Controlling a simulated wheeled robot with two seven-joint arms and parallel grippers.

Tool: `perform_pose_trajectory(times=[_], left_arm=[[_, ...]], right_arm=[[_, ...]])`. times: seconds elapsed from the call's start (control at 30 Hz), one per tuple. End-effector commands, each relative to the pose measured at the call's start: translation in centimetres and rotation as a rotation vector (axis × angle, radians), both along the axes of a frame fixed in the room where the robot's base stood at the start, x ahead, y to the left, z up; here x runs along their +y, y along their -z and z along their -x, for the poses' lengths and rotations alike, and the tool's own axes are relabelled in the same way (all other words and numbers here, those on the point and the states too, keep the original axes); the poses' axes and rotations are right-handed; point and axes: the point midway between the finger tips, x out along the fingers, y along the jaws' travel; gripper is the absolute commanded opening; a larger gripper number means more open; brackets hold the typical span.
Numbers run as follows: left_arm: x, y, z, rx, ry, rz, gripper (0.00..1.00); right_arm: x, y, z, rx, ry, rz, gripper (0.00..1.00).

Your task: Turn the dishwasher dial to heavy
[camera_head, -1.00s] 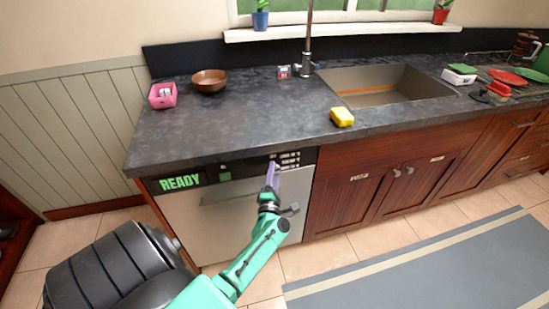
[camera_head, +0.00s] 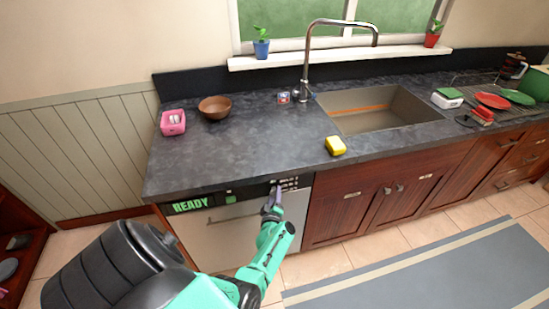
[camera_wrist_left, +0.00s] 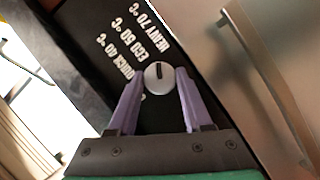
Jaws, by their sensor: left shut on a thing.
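The dishwasher (camera_head: 232,237) is below the counter, with a black control panel (camera_head: 222,197) reading READY in green. My left gripper (camera_head: 274,197) is at the panel's right end. In the left wrist view, the round grey dial (camera_wrist_left: 159,78) sits between the fingertips of my left gripper (camera_wrist_left: 156,80), which is shut on it. A dark mark on the dial points toward the top of that picture. White labels (camera_wrist_left: 132,45) read HEAVY 70, ECO 50 and QUICK 40, up and left of the dial. The dial is hidden in the head view. My right gripper is not in view.
A dishwasher handle (camera_wrist_left: 265,75) runs beside the dial in the left wrist view. The dark countertop (camera_head: 240,145) above holds a pink container (camera_head: 173,123), a brown bowl (camera_head: 215,107) and a yellow sponge (camera_head: 335,146). A grey mat (camera_head: 420,268) lies on the floor.

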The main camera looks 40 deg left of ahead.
Motion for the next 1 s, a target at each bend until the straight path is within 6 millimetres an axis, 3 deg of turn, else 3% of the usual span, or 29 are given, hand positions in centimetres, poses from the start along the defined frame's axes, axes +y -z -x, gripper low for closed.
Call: perform_pose_trajectory(times=[0.3,0.93,0.97,1.0], left_arm=[[-0.2,-0.1,0.0,0.145,0.003,-0.095,0.0],[-0.1,0.1,0.0,0.191,0.001,-0.129,0.0],[-0.1,0.1,0.0,0.19,0.001,-0.13,0.57],[-0.1,0.1,0.0,0.19,0.001,-0.13,0.72]], right_arm=[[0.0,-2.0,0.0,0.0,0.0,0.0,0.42],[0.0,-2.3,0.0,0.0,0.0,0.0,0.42],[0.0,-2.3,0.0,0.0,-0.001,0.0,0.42],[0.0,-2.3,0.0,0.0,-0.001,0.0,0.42]])
